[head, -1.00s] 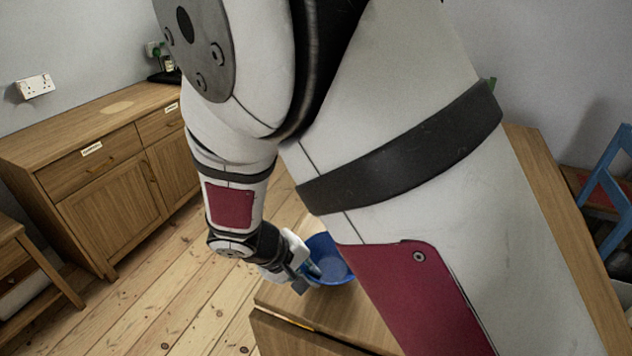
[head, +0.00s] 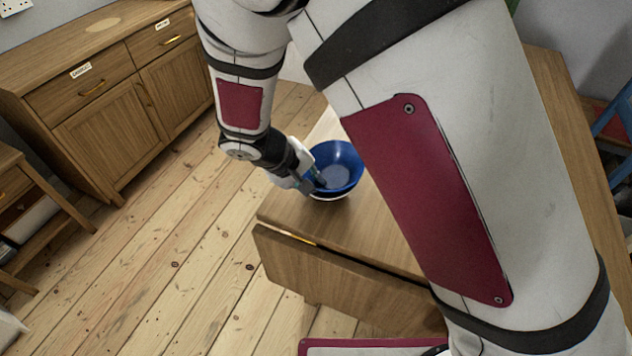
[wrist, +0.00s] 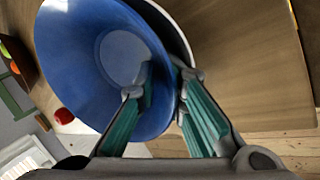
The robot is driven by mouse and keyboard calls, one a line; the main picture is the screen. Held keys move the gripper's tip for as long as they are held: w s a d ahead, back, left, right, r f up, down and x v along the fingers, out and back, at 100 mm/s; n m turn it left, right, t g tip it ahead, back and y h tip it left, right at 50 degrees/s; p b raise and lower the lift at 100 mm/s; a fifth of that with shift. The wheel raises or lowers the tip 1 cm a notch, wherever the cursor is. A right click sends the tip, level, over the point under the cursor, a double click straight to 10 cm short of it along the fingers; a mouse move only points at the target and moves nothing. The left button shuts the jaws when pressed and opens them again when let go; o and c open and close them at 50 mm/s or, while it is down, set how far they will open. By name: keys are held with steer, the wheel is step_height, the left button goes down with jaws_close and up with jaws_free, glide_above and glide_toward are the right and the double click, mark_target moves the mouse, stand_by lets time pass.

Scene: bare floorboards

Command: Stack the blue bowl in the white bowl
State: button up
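The blue bowl (head: 338,160) sits at the left end of the wooden table, beside my gripper (head: 314,184). A thin light edge of the white bowl (head: 330,198) shows beneath it; most of the white bowl is hidden. In the wrist view the blue bowl (wrist: 88,50) lies within the white bowl's rim (wrist: 180,38), off to one side; I cannot tell how fully it is seated. My gripper (wrist: 163,88) has its fingers parted around the blue bowl's rim, one finger inside and one outside. A gap shows between the fingertips.
The wooden table top (head: 300,218) has free room in front of the bowls. A drawer front (head: 330,275) juts from the table below. A cabinet (head: 120,100) stands at the left across open floorboards. A red round object (wrist: 64,116) shows in the wrist view.

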steer(key=shift+o, duration=0.5)
steer(key=shift+s+d+f, duration=0.1)
steer(key=shift+s+f, duration=0.15)
steer(key=shift+f, duration=0.25)
steer(key=shift+w+d, duration=0.1)
steer(key=shift+d, duration=0.05)
steer(key=shift+r, duration=0.15)
